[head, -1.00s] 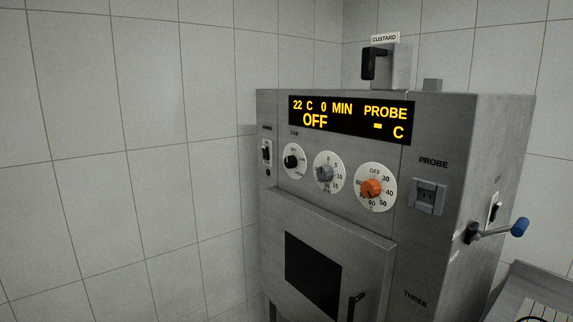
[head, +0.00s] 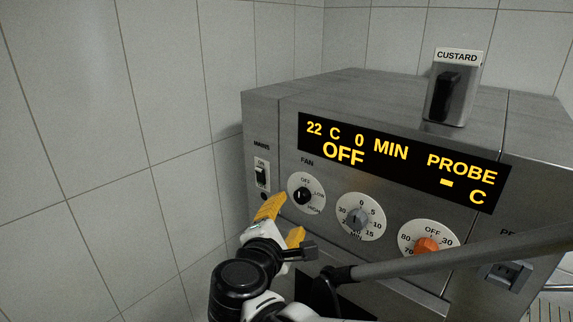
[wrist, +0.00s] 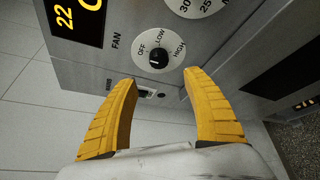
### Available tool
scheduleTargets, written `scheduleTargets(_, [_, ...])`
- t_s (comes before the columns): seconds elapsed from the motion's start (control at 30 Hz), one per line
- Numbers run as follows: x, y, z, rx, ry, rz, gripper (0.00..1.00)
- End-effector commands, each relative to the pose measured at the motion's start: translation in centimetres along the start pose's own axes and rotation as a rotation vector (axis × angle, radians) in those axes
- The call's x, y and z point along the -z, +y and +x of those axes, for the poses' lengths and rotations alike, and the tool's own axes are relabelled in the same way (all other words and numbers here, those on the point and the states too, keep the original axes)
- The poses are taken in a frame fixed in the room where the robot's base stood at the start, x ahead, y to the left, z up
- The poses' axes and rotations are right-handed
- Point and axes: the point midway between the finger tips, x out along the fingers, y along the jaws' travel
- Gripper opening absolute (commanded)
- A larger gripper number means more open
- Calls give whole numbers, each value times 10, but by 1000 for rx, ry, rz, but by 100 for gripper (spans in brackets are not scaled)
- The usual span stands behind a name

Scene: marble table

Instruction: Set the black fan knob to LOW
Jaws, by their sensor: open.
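The black fan knob (head: 302,196) sits on a round white dial under the word FAN on the steel front panel. The dial is marked OFF, LOW and HIGH. In the wrist view the knob (wrist: 159,58) shows whole, with a small pale mark on it; I cannot tell surely which label it points to. My gripper (head: 285,220) has yellow fingers spread apart and empty, just below and left of the dial in the head view. In the wrist view the knob lies beyond the gap between the fingertips (wrist: 162,78), apart from both.
A grey timer knob (head: 359,217) and an orange temperature knob (head: 427,246) lie to the right of the fan dial. The mains switch (head: 261,175) is close on its left. The display (head: 400,160) reads 22 C, 0 MIN and OFF. A CUSTARD-labelled container (head: 453,95) stands on top.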

Motion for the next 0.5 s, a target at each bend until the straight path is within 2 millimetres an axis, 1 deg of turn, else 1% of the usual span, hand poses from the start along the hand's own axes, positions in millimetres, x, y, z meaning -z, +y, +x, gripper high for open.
scheduleTargets(0.07, [2, 3, 4, -10, -3, -12, 58])
scheduleTargets(0.17, [2, 1, 18, -8, -5, -12, 58])
scheduleTargets(0.4, [1, 1, 67, -6, -5, -9, 58])
scheduleTargets(0.5, [1, 1, 84, -7, -5, -9, 58])
